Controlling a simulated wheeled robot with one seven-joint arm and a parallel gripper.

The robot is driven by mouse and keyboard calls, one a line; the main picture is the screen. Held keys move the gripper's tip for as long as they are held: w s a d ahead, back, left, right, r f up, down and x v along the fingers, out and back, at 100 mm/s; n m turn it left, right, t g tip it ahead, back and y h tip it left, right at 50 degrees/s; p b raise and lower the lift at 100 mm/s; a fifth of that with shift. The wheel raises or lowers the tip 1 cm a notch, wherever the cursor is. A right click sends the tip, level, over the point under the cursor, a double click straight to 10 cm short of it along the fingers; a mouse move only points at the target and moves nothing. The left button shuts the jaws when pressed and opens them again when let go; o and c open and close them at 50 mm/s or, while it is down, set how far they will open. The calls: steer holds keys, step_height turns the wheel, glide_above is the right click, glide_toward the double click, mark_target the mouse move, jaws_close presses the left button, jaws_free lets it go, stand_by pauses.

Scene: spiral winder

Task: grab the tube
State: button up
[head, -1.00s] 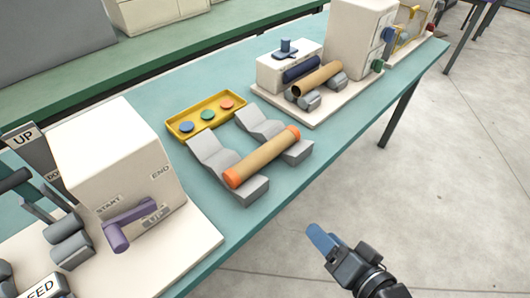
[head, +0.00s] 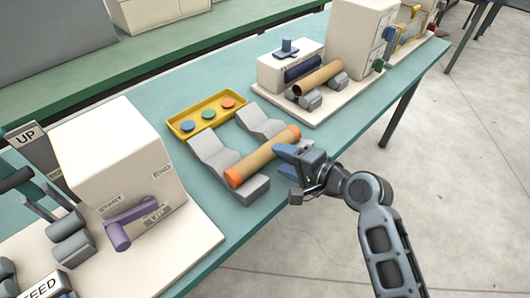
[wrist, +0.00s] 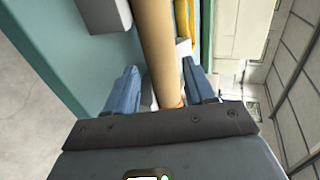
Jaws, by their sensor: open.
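The tube (head: 262,158) is a tan cardboard cylinder with orange ends. It lies across two grey cradle blocks (head: 217,164) on the teal table. Contact with the tube cannot be made out.
A yellow tray (head: 208,115) with coloured discs sits behind the cradles. A white machine (head: 115,155) with a purple handle stands on the left. Another machine holds a brown tube (head: 318,78) at the back right. The table's front edge (head: 240,235) is close to my arm.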

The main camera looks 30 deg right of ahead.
mark_target(272, 156)
steer(key=shift+p+x, duration=0.3)
steer(key=shift+x, duration=2.05)
steer(key=shift+a, duration=0.15)
steer(key=shift+c, duration=0.4)
steer(key=c, duration=0.6)
